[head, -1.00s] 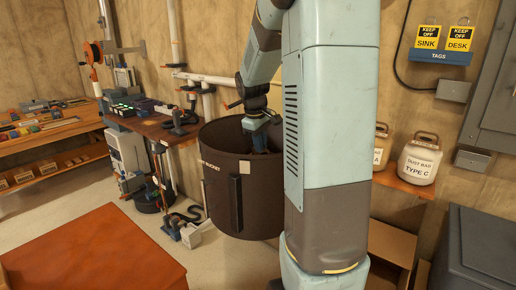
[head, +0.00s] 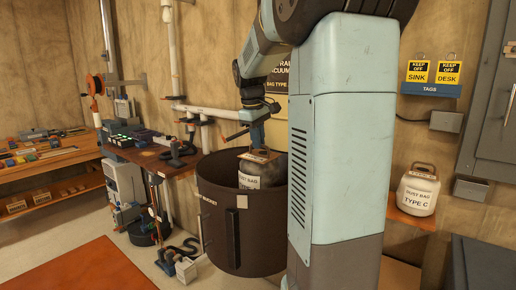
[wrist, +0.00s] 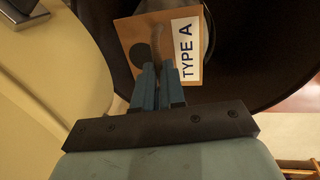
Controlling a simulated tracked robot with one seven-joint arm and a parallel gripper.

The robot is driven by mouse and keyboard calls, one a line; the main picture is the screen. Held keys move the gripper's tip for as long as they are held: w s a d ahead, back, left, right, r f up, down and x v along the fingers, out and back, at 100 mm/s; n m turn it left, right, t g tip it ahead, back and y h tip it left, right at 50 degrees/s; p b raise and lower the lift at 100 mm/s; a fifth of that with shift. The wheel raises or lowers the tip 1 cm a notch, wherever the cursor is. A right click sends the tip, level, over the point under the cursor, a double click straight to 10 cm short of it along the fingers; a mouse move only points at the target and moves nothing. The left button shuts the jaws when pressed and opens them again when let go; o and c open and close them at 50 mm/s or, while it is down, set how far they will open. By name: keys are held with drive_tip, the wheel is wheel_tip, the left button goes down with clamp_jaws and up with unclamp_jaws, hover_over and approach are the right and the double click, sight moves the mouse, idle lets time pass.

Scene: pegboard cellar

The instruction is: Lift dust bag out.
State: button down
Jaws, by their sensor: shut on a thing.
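A grey dust bag (head: 250,182) with a tan card collar is partly above the rim of the dark brown drum (head: 222,222). Its lower part is hidden inside the drum. My gripper (head: 258,147) is over the bag, shut on its top. In the wrist view my blue fingers (wrist: 158,78) close on a grey strap-like piece at the collar (wrist: 130,40), beside a dark round hole. A white label (wrist: 187,52) on the collar reads TYPE A. The dark drum interior (wrist: 260,45) surrounds it there.
A white container (head: 417,190) marked DUST BAG TYPE C stands on the right shelf. A pale pipe (head: 215,110) runs along the wall behind my gripper. A workbench (head: 150,155) stands left of the drum. An orange-brown surface (head: 80,272) is at front left.

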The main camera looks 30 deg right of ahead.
drive_tip(key=shift+r, duration=0.15)
wheel_tip(320, 180, up, 9)
idle(1.7)
